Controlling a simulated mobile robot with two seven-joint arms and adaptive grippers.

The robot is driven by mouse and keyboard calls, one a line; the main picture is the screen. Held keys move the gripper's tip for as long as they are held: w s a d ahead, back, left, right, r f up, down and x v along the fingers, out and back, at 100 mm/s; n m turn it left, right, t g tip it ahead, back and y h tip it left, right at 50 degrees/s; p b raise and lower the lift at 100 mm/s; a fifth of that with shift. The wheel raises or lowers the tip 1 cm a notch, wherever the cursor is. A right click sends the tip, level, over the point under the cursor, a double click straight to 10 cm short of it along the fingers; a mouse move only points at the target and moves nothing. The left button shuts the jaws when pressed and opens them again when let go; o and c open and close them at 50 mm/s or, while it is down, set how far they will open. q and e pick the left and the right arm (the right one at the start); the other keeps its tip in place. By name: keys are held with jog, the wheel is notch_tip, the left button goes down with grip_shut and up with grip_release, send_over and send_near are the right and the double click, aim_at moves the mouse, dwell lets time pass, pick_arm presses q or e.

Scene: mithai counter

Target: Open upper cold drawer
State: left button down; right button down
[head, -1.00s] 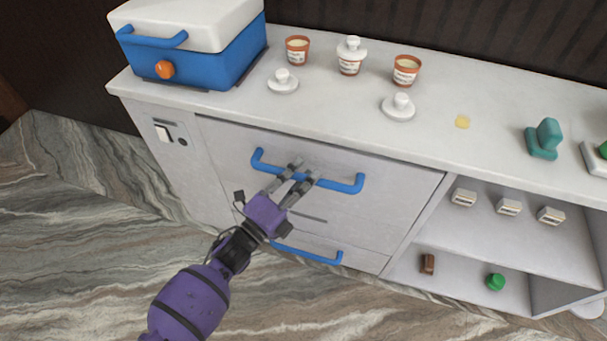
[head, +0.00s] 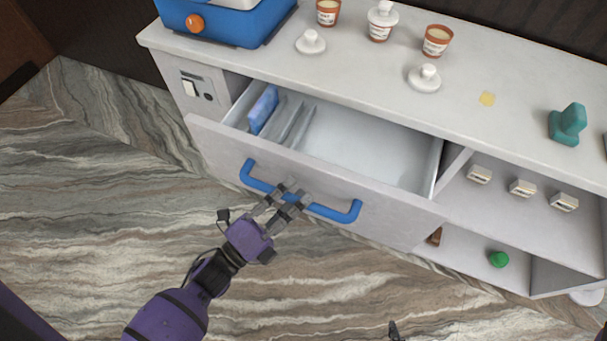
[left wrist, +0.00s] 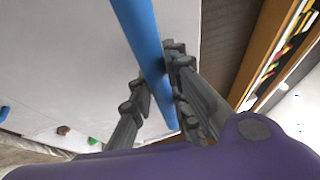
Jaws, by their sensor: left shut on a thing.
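The upper cold drawer (head: 215,137) stands pulled out from the white counter in the head view. Its inside shows a blue pack (head: 263,108) and thin dividers at the left, with bare floor to the right. Its blue bar handle (head: 335,213) runs across the front and also shows in the left wrist view (left wrist: 139,28). My left gripper (head: 287,196) is shut on the middle of this handle, with one finger on each side of the bar. In the left wrist view the fingers (left wrist: 158,85) flank the bar. The lower drawer is hidden behind the upper one.
Open shelves at right hold small white boxes (head: 522,188) and a green item (head: 498,259).

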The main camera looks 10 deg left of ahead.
pick_arm(q)
jog(key=s+a, duration=0.3)
jog(key=s, duration=0.8)
jog(key=shift+s+a+f, duration=0.15)
jog(key=shift+s+a, duration=0.15)
jog(key=shift+a, duration=0.1)
jog(key=c, duration=1.7)
grip_release()
jog(key=shift+o, duration=0.2)
jog(key=v, duration=1.2)
